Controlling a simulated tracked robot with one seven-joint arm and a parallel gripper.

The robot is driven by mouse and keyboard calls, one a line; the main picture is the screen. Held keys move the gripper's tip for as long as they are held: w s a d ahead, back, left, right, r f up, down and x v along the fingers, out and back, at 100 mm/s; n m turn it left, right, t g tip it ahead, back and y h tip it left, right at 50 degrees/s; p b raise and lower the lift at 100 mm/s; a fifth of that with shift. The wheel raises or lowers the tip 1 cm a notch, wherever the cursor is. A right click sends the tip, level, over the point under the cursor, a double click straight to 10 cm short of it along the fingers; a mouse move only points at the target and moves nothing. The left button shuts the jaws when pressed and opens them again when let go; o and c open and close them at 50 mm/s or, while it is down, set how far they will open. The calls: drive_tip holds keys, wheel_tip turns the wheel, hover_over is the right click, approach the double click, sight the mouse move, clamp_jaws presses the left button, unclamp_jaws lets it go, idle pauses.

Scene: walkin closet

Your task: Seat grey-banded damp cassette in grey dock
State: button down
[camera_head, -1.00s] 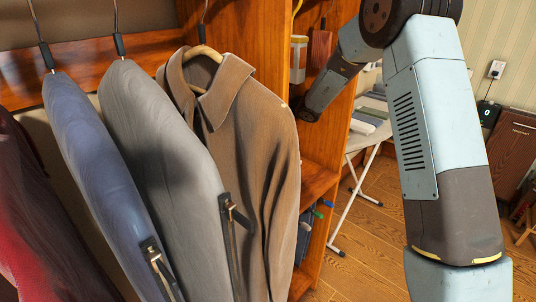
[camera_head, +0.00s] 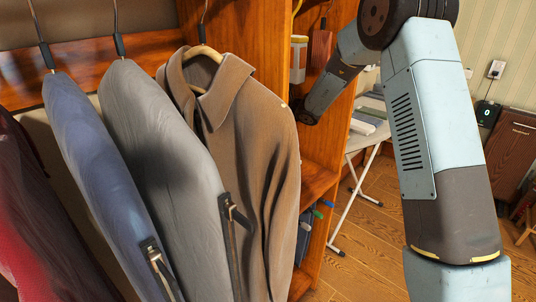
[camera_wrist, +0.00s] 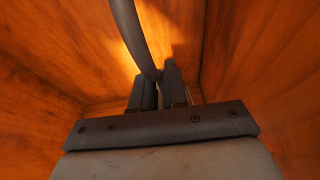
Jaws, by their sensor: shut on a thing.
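My gripper (camera_wrist: 158,88) shows in the wrist view with its two dark fingers close together. They are shut on a dark grey curved strip (camera_wrist: 133,32) that rises from between them to the top edge. I cannot tell whether this strip belongs to the grey-banded damp cassette; no grey band shows. The gripper is inside a wooden compartment, facing a corner. I cannot make out the grey dock in either view.
A brown coat (camera_head: 255,150), a grey garment bag (camera_head: 160,150) and a blue one (camera_head: 95,160) hang at the left. A pale container (camera_head: 298,60) and a red-brown block (camera_head: 320,48) hang by the wooden panel. An ironing board (camera_head: 372,135) stands behind; wooden walls (camera_wrist: 260,60) surround the gripper.

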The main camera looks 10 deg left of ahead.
drive_tip(key=shift+f, duration=1.35)
drive_tip(key=c, duration=1.1)
unclamp_jaws()
drive_tip(key=shift+s+d, duration=0.1)
